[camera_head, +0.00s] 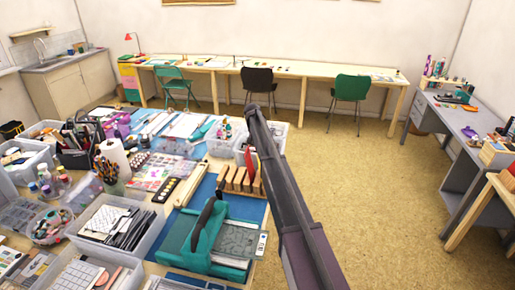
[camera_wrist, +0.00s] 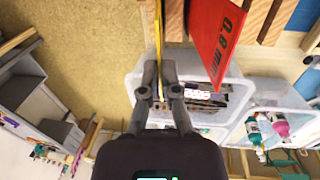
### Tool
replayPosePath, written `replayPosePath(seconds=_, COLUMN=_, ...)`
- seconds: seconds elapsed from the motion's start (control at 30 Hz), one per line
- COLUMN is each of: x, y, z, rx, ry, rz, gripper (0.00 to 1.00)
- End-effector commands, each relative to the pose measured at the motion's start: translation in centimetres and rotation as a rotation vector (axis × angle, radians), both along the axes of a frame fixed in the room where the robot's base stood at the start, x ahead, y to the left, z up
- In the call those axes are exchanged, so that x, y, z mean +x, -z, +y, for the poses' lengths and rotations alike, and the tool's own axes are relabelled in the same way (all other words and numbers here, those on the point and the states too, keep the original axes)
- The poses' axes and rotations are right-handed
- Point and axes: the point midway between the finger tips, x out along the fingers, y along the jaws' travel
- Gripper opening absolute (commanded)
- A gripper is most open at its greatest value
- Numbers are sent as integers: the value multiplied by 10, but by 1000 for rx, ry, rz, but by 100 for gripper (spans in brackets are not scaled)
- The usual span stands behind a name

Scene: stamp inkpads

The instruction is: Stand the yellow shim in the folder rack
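The yellow shim (camera_wrist: 158,42) is seen nearly edge-on in the wrist view, as a thin upright strip. My gripper (camera_wrist: 159,78) has its two fingers close together on either side of the shim's near part and looks shut on it. The wooden folder rack (camera_wrist: 173,22) is at the top of the wrist view. The shim's far part lines up with the gap between two slats; how deep it sits cannot be told. In the head view the rack (camera_head: 234,184) stands on the table, left of my arm, which hides my gripper.
A red shim (camera_wrist: 208,40) marked 0.8 mm leans in the rack, right of the yellow one; it also shows in the head view (camera_head: 250,161). Clear bins (camera_wrist: 250,92) stand close beyond the rack. A teal stamp press (camera_head: 205,240) is in front. Floor is open right of the table.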

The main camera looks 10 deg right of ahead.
Motion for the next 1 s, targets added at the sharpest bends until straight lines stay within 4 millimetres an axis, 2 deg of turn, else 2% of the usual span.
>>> replayPosePath(seconds=0.13, x=0, y=7, z=-1, rx=-1, ry=0, rz=0, gripper=0)
replayPosePath(seconds=0.57, x=0, y=7, z=0, rx=-2, ry=-1, rz=1, gripper=0)
replayPosePath(seconds=0.6, x=0, y=7, z=0, rx=-2, ry=-2, rz=1, gripper=14)
replayPosePath(seconds=0.7, x=0, y=7, z=1, rx=-2, ry=-2, rz=1, gripper=44)
replayPosePath(seconds=0.73, x=0, y=7, z=1, rx=-2, ry=-2, rz=1, gripper=49)
replayPosePath(seconds=1.0, x=0, y=7, z=0, rx=-2, ry=-1, rz=1, gripper=49)
